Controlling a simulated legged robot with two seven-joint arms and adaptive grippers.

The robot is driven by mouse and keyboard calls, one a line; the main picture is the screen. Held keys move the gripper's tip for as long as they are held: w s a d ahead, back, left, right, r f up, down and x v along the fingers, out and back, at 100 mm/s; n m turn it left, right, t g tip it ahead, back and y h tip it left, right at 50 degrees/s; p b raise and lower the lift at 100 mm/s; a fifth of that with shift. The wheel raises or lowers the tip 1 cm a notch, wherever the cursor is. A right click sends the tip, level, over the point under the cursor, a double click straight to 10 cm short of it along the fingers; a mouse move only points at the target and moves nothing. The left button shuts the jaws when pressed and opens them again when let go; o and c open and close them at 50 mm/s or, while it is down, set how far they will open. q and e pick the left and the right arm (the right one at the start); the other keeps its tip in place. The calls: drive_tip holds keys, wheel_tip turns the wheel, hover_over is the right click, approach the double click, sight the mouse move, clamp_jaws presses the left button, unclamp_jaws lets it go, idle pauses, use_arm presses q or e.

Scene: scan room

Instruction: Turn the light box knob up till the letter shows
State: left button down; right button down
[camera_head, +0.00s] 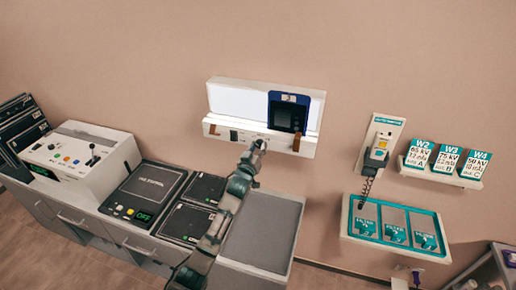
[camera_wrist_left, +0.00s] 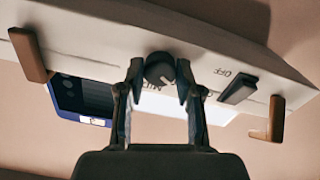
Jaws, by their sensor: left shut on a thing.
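The light box (camera_head: 235,102) hangs on the wall, its panel pale and bright. A blue-framed dark plate (camera_head: 288,113) stands against its right part; I cannot make out a letter on it. The dark round knob (camera_wrist_left: 159,64) is on the box's front edge, with a light mark and printed words beside it. My left gripper (camera_head: 259,146) reaches up to this edge and hides the knob in the head view. In the left wrist view its fingers (camera_wrist_left: 158,78) are shut on the knob, one on each side. My right gripper is in neither view.
A dark rocker switch (camera_wrist_left: 238,90) marked OFF sits beside the knob. Brown clips (camera_wrist_left: 28,54) stand out from the box edge. Below are a counter with a control console (camera_head: 80,160) and dark flat cases (camera_head: 190,222). A handset (camera_head: 377,152) and filter tray (camera_head: 395,225) are at right.

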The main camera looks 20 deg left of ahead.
use_arm(q)
drive_tip(key=shift+r+m+p, duration=0.1)
drive_tip(key=shift+m+p, duration=0.7)
drive_tip(key=shift+m, duration=0.1)
drive_tip(key=m+p, duration=0.2)
drive_tip(key=m, duration=0.1)
drive_tip(key=shift+m, duration=0.3)
drive_tip(key=m+p, duration=0.2)
drive_tip(key=m, duration=0.3)
drive_tip(key=shift+m+p, duration=0.4)
drive_tip(key=shift+m, duration=0.3)
drive_tip(key=shift+f, duration=0.2)
drive_tip(key=c, duration=0.8)
unclamp_jaws()
drive_tip(key=shift+o, duration=0.2)
